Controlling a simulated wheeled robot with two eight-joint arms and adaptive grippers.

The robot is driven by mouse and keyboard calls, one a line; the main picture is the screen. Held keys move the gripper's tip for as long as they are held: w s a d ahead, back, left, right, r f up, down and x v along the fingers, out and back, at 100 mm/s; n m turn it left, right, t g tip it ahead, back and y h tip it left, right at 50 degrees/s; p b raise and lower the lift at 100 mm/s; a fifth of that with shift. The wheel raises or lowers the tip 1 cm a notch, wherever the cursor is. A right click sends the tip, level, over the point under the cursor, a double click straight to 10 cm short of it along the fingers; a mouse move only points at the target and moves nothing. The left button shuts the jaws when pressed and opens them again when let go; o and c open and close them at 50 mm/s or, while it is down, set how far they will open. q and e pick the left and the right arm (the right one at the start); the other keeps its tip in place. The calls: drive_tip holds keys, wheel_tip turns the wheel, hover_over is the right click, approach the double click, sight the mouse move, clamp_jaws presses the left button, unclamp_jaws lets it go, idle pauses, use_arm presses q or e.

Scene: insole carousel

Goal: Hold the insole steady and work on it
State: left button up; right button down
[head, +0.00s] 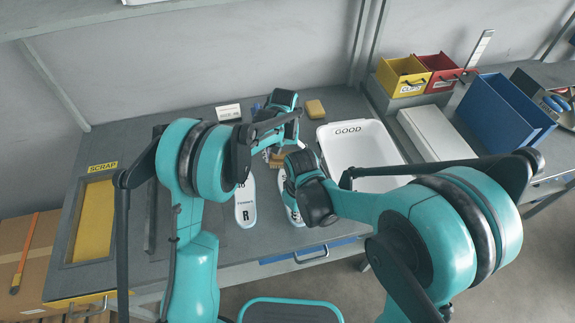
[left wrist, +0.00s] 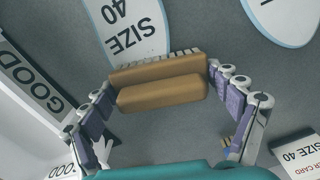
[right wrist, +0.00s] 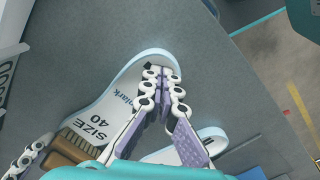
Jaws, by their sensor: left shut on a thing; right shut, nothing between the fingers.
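A pale insole (right wrist: 125,85) marked SIZE 40 lies flat on the grey bench; in the head view it is mostly hidden behind my right gripper (head: 293,193). My right gripper is shut and empty, and its fingertips (right wrist: 163,75) are over or on one end of the insole. My left gripper (head: 275,150) is shut around a brush (left wrist: 162,93) with a wooden back and pale bristles. The bristles are at the other end of the insole (left wrist: 132,30); I cannot tell whether they touch. A second insole (head: 245,205), marked R, lies to the left.
A white GOOD bin (head: 394,142) stands close on the right. A SCRAP tray (head: 70,235) is at the left. A yellow block (head: 315,108) and a white card (head: 228,112) lie at the back. A side table carries yellow (head: 400,78), red and blue bins (head: 505,112).

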use_arm(q)
drive_tip(key=shift+w+d, duration=0.5)
drive_tip(key=shift+r, duration=0.15)
drive_tip(key=shift+r, duration=0.5)
drive_tip(key=shift+f, duration=0.7)
idle(0.3)
drive_tip(key=shift+s, duration=0.1)
